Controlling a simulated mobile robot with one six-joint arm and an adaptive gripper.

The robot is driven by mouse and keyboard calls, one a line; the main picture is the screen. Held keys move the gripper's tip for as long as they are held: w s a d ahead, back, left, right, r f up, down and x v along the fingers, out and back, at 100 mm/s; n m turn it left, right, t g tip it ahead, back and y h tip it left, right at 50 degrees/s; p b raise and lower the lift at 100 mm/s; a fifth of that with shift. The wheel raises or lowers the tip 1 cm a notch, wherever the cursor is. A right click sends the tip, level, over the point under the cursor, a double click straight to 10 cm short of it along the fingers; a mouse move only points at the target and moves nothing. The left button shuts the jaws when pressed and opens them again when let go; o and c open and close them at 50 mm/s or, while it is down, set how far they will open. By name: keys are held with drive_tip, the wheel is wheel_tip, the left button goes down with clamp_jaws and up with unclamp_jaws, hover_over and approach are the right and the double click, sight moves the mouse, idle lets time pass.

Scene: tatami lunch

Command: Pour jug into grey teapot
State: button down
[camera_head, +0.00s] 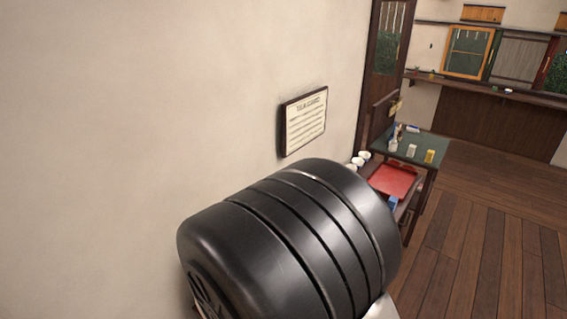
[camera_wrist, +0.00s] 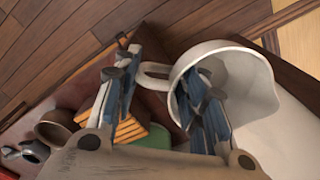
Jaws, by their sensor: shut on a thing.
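In the wrist view a white jug (camera_wrist: 252,80) fills the right side, tilted with its wide mouth facing the camera. Its handle (camera_wrist: 156,70) points left. My gripper (camera_wrist: 163,105) is shut on the jug. One finger shows left of the handle and the other shows across the jug's mouth; the exact contact is hidden. A small grey vessel (camera_wrist: 33,152) at the lower left may be the grey teapot, but it is partly cut off and I cannot be sure. The head view does not show my gripper or the jug clearly; my black arm blocks the middle.
In the wrist view a brown-grey cup (camera_wrist: 55,125), an orange slatted thing (camera_wrist: 130,131) and a green thing (camera_wrist: 157,138) lie near the gripper. The head view shows a red tray (camera_head: 393,181), a green-topped table (camera_head: 420,144), white bowls (camera_head: 358,161) and open wooden floor (camera_head: 480,235).

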drive_tip(key=w+d+r+b, duration=0.1)
drive_tip(key=w+d+r, duration=0.2)
drive_tip(key=w+d, duration=0.6)
drive_tip(key=w+d+r+m+b, duration=0.1)
drive_tip(key=w+d+r, duration=0.2)
drive_tip(key=w+d, duration=0.6)
drive_tip(key=d, duration=0.3)
drive_tip(key=shift+w+d, duration=0.3)
